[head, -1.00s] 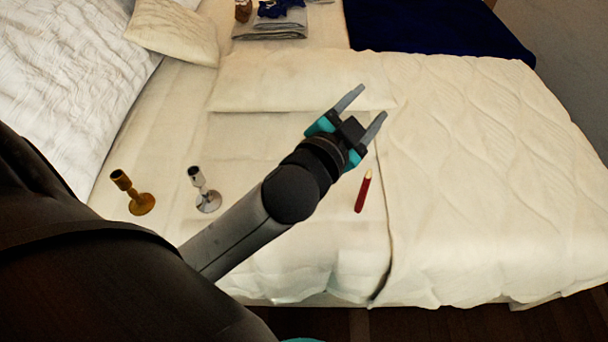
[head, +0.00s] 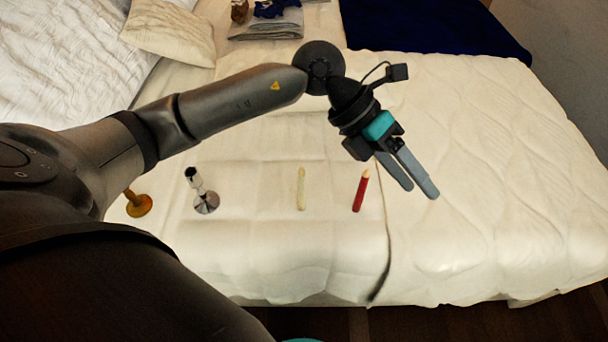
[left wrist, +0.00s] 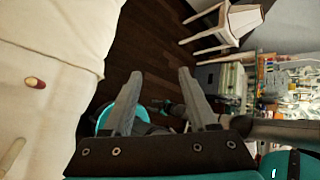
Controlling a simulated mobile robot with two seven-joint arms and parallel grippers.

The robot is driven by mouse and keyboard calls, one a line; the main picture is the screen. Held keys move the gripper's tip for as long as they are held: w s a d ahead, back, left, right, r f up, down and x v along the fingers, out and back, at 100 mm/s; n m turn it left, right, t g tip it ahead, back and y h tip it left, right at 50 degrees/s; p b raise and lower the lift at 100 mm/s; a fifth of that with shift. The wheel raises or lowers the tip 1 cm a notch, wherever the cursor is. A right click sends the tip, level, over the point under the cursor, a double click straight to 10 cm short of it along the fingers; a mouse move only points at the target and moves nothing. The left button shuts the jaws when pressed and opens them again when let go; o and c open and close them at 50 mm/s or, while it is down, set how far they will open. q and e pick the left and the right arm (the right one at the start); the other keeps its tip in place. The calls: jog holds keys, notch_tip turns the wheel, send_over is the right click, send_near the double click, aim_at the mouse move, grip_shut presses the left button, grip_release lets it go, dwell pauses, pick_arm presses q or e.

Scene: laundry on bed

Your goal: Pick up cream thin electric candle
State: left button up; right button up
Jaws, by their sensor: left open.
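The cream thin candle (head: 301,189) stands out as a pale stick on the bed, left of the red candle (head: 361,191). In the left wrist view the cream candle (left wrist: 11,157) shows at the lower left edge, partly cut off. The red candle (left wrist: 35,82) shows there too. My left gripper (head: 421,193) is open and empty, above the bed to the right of both candles. Its fingers (left wrist: 166,88) in the left wrist view point past the bed edge toward the floor.
A dark blue blanket (head: 440,25) and folded grey cloth (head: 265,25) lie at the back. The bed around the candles is clear.

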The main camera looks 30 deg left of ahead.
pick_arm(q)
jog(key=w+a+f+y, duration=0.25)
jog(key=a+y, duration=0.25)
jog(key=a, duration=0.5)
jog(key=n+y, duration=0.1)
jog(key=y, duration=0.4)
send_over(302, 174)
jog(key=f, duration=0.3)
jog(key=f+b, duration=0.1)
jog(key=f, duration=0.5)
jog(key=shift+w+a+f+b, duration=0.15)
jog(key=shift+w+f+b, duration=0.05)
jog(key=shift+w+b, duration=0.2)
jog(key=shift+f, duration=1.1)
jog(key=f, duration=0.2)
jog(key=f+b, duration=0.1)
jog(key=shift+s+f, duration=0.2)
jog(key=shift+f, duration=0.35)
jog(key=c, duration=0.4)
jog(key=shift+a+r, duration=0.1)
jog(key=c, duration=0.5)
grip_shut()
pick_arm(e)
jog(key=shift+w+d+f, duration=0.25)
jog(key=shift+f, duration=0.5)
jog(key=shift+w+d+f, duration=0.2)
jog(key=shift+d+f, duration=0.05)
jog(key=shift+f, duration=0.45)
jog(key=shift+w, duration=0.4)
